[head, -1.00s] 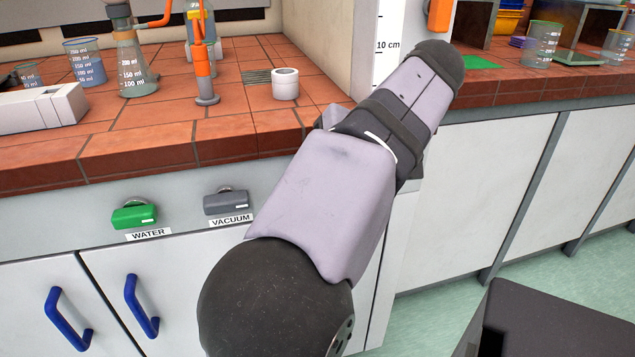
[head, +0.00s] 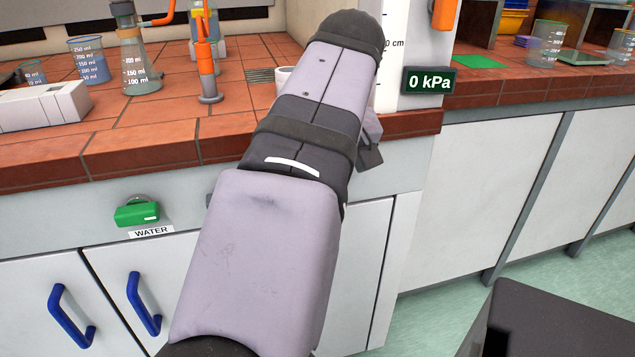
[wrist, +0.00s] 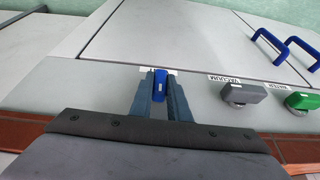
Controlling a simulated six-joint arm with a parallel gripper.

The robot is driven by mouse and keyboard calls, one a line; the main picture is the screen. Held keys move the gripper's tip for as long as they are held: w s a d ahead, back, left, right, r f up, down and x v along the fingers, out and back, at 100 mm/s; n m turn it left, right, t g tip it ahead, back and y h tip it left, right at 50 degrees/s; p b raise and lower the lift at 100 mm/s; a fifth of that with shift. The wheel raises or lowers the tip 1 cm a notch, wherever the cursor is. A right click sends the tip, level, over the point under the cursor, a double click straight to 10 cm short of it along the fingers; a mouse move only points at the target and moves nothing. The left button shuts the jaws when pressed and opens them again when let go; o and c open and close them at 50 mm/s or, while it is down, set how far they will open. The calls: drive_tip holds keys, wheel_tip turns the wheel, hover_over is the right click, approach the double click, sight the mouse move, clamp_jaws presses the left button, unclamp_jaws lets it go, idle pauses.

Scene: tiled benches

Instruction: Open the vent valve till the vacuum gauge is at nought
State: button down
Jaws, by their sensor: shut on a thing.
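The gauge display (head: 430,81) on the white panel in the head view reads 0 kPa. In the wrist view a blue valve knob (wrist: 160,84) sits on the bench front. A white label beside it is mostly hidden, so I cannot read it. My gripper (wrist: 161,80) is shut on this blue knob, with one finger on each side. In the head view my arm hides the knob and the fingers.
The grey vacuum knob (wrist: 243,93) and the green water knob (head: 136,211) are on the same bench front. Blue door handles (head: 70,317) stick out below. A flask (head: 137,70), a beaker (head: 88,62) and an orange-topped stand (head: 207,75) stand on the tiled bench.

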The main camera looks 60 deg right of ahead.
drive_tip(key=shift+w+d+r, duration=0.1)
drive_tip(key=shift+r, duration=0.15)
drive_tip(key=c, duration=1.7)
unclamp_jaws()
drive_tip(key=shift+f, duration=0.1)
drive_tip(key=p+v, duration=0.3)
drive_tip(key=v, duration=0.4)
